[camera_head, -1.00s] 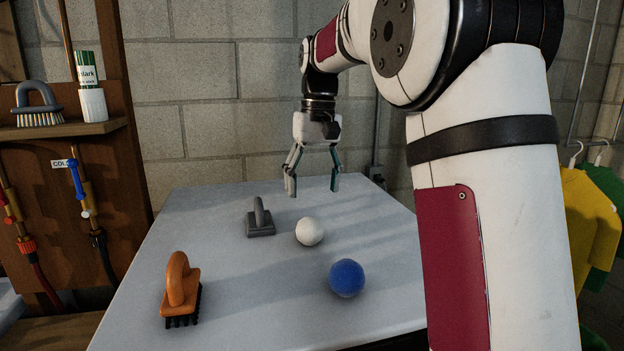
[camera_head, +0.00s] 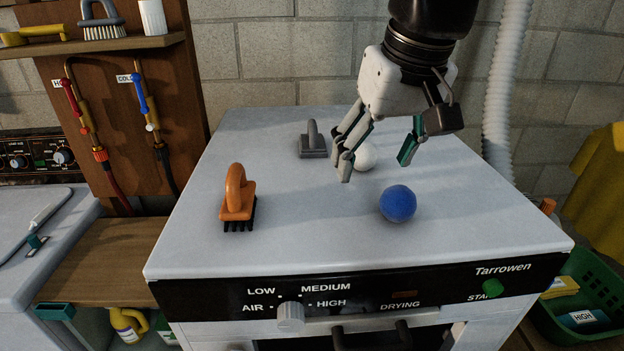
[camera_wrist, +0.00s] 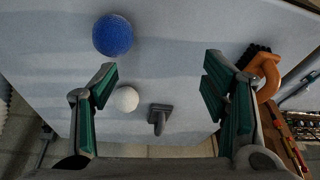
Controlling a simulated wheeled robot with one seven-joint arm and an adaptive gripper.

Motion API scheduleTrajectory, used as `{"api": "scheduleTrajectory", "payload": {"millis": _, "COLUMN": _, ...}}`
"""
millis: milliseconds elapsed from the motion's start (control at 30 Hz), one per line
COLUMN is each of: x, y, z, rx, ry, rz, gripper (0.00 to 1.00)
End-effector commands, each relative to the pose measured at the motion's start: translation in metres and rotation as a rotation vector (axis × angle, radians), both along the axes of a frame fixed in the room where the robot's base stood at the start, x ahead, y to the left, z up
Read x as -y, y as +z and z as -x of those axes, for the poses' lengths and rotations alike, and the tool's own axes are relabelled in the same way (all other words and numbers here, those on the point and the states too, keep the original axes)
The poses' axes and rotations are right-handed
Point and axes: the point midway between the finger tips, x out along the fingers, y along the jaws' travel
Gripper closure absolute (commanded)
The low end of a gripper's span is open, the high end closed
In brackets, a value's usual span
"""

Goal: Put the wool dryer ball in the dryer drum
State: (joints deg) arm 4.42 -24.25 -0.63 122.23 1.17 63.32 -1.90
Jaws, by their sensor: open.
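A white ball (camera_head: 366,158) rests on the dryer top (camera_head: 280,215), partly hidden behind my gripper's fingers in the head view. A blue ball (camera_head: 397,203) with a rough surface rests nearer the front edge. I cannot tell for certain which one is wool. My gripper (camera_head: 376,165) is open and empty, above the dryer top near both balls. In the wrist view, the white ball (camera_wrist: 126,99) lies beside the left finger and the blue ball (camera_wrist: 113,35) beyond it. The dryer front has a dark door handle (camera_head: 371,336); the drum inside is not visible.
An orange brush (camera_head: 238,200) and a grey handled tool (camera_head: 313,141) stand on the dryer top. A control panel with a knob (camera_head: 290,316) runs along its front. A green basket (camera_head: 585,300) is at right, a wooden shelf (camera_head: 105,262) at left.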

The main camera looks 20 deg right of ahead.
Motion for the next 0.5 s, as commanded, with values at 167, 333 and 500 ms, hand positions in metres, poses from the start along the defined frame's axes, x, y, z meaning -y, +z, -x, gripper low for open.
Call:
{"api": "scheduleTrajectory", "payload": {"millis": 167, "x": -0.015, "y": -0.034, "z": 0.052, "rx": 0.092, "ry": 0.037, "rz": 0.015, "gripper": 0.32}}
{"api": "scheduleTrajectory", "payload": {"millis": 333, "x": -0.021, "y": -0.057, "z": 0.076, "rx": 0.139, "ry": 0.054, "rz": 0.021, "gripper": 0.32}}
{"api": "scheduleTrajectory", "payload": {"millis": 500, "x": -0.020, "y": -0.056, "z": 0.074, "rx": 0.143, "ry": 0.031, "rz": 0.020, "gripper": 0.28}}
